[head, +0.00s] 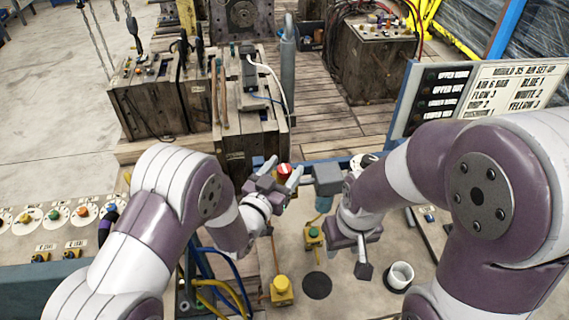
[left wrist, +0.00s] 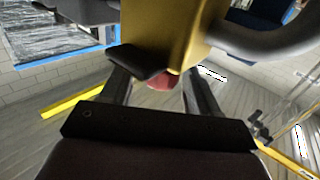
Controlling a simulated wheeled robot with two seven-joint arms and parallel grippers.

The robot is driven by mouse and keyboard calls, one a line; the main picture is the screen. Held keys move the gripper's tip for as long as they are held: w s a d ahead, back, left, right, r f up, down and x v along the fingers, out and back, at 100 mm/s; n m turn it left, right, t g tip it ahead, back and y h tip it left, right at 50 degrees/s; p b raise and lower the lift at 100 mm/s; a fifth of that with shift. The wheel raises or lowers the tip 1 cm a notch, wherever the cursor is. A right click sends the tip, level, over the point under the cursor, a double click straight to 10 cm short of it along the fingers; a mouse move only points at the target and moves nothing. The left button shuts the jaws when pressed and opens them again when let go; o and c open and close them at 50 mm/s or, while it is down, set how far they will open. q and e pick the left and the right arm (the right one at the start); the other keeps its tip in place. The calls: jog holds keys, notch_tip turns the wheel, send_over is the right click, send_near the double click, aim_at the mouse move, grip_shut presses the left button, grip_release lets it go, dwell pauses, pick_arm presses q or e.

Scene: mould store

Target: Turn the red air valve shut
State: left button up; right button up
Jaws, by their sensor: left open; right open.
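The red air valve (head: 284,170) shows as a small red knob just beyond the middle of the bench edge. My left gripper (head: 281,175) is at it, open, with its fingers on either side of the knob. In the left wrist view the red knob (left wrist: 160,82) shows between the two open fingers, partly hidden by a dark part and a gold block (left wrist: 185,35). I cannot tell whether the fingers touch it. My right gripper (head: 360,255) is open and empty above the bench, to the right of the valve.
A white cup (head: 400,274) stands at the right, near a dark round patch (head: 317,286). A sign board (head: 480,95) stands at the back right. Wooden-sided moulds (head: 150,100) stand behind.

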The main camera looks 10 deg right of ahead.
pick_arm(q)
jog(key=shift+w+d, duration=0.2)
jog(key=shift+w, duration=0.15)
jog(key=c, duration=0.9)
jog(key=shift+f+m+g+h+b, duration=0.4)
jog(key=shift+h+b, duration=0.1)
jog(key=shift+b, duration=0.6)
jog(key=shift+a+r+g+h+b, duration=0.1)
jog(key=shift+g+h+b, duration=0.2)
jog(key=shift+h, duration=0.1)
jog(key=shift+s+r+m, duration=0.1)
jog(key=shift+r+m, duration=0.05)
jog(key=shift+m, duration=0.25)
jog(key=shift+r, duration=0.1)
jog(key=o, duration=0.9)
